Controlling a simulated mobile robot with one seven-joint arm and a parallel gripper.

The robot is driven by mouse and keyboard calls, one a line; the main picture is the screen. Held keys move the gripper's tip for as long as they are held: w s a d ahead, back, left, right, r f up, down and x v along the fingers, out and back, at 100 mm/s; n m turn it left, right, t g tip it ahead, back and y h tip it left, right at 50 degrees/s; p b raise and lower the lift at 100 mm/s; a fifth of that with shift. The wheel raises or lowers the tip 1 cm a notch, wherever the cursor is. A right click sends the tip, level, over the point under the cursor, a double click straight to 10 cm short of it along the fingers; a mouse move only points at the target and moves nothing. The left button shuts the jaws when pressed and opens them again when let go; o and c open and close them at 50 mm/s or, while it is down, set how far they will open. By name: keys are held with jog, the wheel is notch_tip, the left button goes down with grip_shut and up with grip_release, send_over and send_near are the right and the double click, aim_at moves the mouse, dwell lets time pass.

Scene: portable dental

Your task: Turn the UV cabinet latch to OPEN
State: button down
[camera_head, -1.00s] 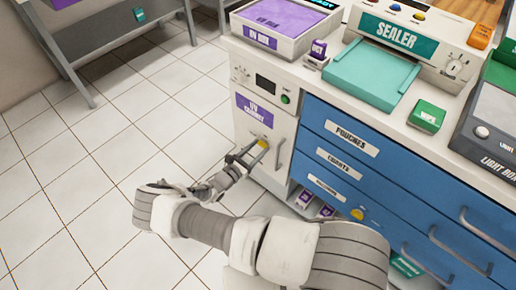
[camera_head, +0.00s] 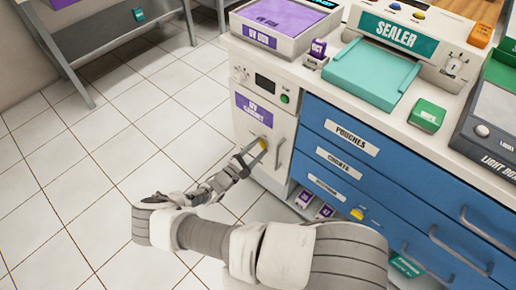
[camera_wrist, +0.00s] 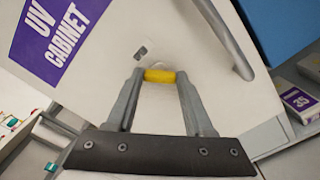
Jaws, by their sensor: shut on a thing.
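The UV cabinet (camera_head: 251,180) is a white door with a purple UV CABINET label (camera_head: 256,109), also in the wrist view (camera_wrist: 57,35). Its small yellow latch (camera_head: 263,144) is on the door left of the bar handle. In the wrist view the latch (camera_wrist: 160,75) lies crosswise between both fingertips, which touch its ends. My gripper (camera_wrist: 159,77) is shut on it; in the head view my gripper (camera_head: 260,146) reaches it from the lower left. A small dark mark shows on the door above the latch; I cannot read it.
A vertical bar handle (camera_wrist: 222,38) stands out close to the right of the latch. Blue drawers (camera_head: 345,160) adjoin the cabinet on the right. An open shelf with purple boxes (camera_head: 305,198) is at lower right. The tiled floor at left is clear.

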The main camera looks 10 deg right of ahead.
jog(key=m, duration=0.4)
jog(key=shift+m, duration=0.3)
jog(key=shift+d+f+m, duration=0.1)
jog(key=shift+m, duration=1.6)
jog(key=shift+c, duration=1.4)
grip_release()
jog(key=p+v, duration=0.1)
jog(key=v, duration=1.6)
jog(key=shift+s+a, duration=0.15)
jog(key=shift+a, duration=0.05)
